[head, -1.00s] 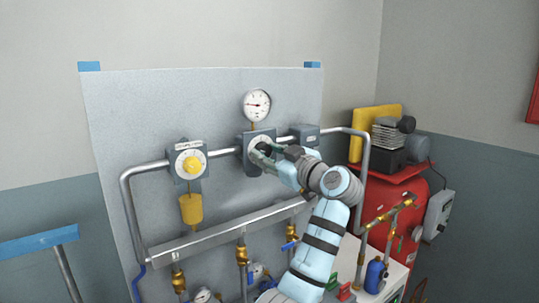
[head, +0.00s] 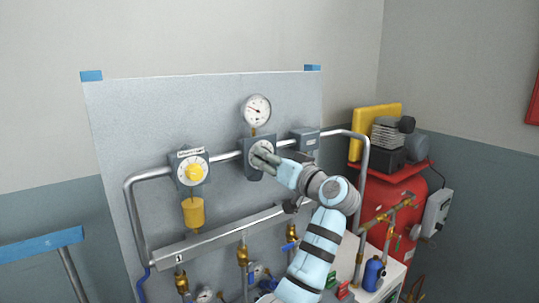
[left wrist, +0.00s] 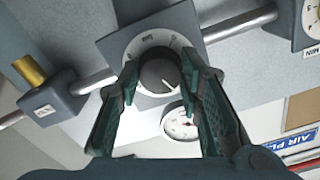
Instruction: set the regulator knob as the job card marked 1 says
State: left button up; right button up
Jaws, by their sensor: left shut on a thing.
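The dark round knob (left wrist: 158,75) sits on a white dial with black marks, on a grey-blue housing (head: 254,174) in the middle of the panel. A light pointer line shows on the knob's face in the left wrist view. My left gripper (head: 262,155) is shut on the knob, with one finger on each side, as the left wrist view (left wrist: 158,68) also shows. It covers much of the dial in the head view. A round white gauge (head: 257,109) is mounted above the housing; it also shows in the left wrist view (left wrist: 182,124). I see no readable job card. My right gripper is not in view.
A yellow knob (head: 194,172) on a white dial is left of the held knob, above a yellow cup (head: 193,212). Grey pipes (head: 227,157) link the housings. A slanted manifold (head: 220,235) with valves is below. A red compressor (head: 400,205) stands at right.

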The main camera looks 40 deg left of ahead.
pick_arm(q)
jog(key=shift+r+m+p, duration=0.1)
jog(key=shift+m+p, duration=1.2)
jog(key=shift+m, duration=0.9)
jog(key=o, duration=1.2)
jog(key=shift+c, duration=0.2)
jog(key=v, duration=1.2)
jog(key=shift+a, duration=0.1)
